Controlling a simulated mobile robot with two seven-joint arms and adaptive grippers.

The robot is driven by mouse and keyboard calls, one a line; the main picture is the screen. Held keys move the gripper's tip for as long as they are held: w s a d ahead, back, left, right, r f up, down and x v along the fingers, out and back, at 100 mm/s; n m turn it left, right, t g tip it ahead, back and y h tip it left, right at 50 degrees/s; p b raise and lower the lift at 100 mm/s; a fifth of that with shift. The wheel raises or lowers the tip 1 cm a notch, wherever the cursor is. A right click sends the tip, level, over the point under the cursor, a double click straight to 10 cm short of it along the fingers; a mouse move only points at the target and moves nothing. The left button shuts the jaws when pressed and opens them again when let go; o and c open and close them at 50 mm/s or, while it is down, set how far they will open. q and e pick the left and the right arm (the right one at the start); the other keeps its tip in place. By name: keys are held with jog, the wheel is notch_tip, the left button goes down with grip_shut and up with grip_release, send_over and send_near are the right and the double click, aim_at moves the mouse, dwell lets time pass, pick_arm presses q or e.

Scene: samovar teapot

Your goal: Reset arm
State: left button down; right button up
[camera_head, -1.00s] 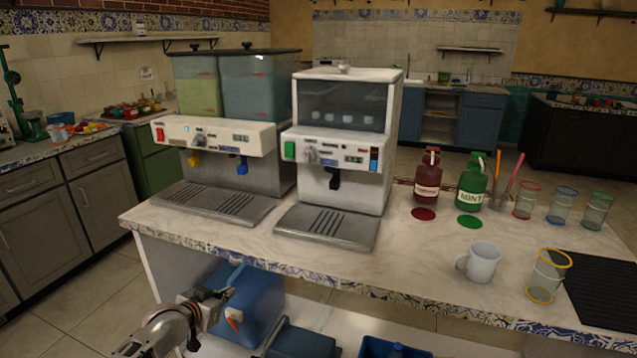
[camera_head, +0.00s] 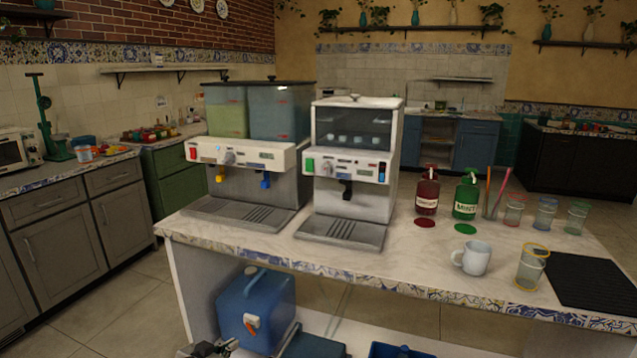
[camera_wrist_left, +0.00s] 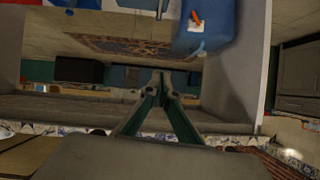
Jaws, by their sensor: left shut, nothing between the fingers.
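My left gripper (camera_head: 210,349) shows only in part at the bottom edge of the head view, low in front of the counter. In the left wrist view its fingers (camera_wrist_left: 161,82) are together at the tips with nothing between them. That view appears upside down. The blue cooler (camera_head: 257,308) with an orange tap stands on the shelf under the counter, close to the gripper; it also shows in the left wrist view (camera_wrist_left: 205,28), apart from the fingers. My right gripper is not seen in either view.
The marble counter (camera_head: 420,258) carries two drink dispensers, a maroon bottle (camera_head: 427,194), a green mint bottle (camera_head: 466,198), a white mug (camera_head: 472,258), several glasses and a black mat (camera_head: 592,280). Blue bins stand on the lower shelf. Floor left of the counter is clear.

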pick_arm(q)
jog(key=s+d+f+p, duration=0.1)
jog(key=s+d+f, duration=0.2)
jog(key=s, duration=0.7)
jog(key=s+d+f+p, duration=0.1)
jog(key=s+d+f, duration=0.2)
jog(key=s, duration=0.7)
jog(key=s+a+r+g+y+p, duration=0.1)
jog(key=s+a+p, duration=0.1)
jog(key=s, duration=1.7)
jog(key=shift+s+r, duration=0.3)
jog(key=shift+r, duration=0.05)
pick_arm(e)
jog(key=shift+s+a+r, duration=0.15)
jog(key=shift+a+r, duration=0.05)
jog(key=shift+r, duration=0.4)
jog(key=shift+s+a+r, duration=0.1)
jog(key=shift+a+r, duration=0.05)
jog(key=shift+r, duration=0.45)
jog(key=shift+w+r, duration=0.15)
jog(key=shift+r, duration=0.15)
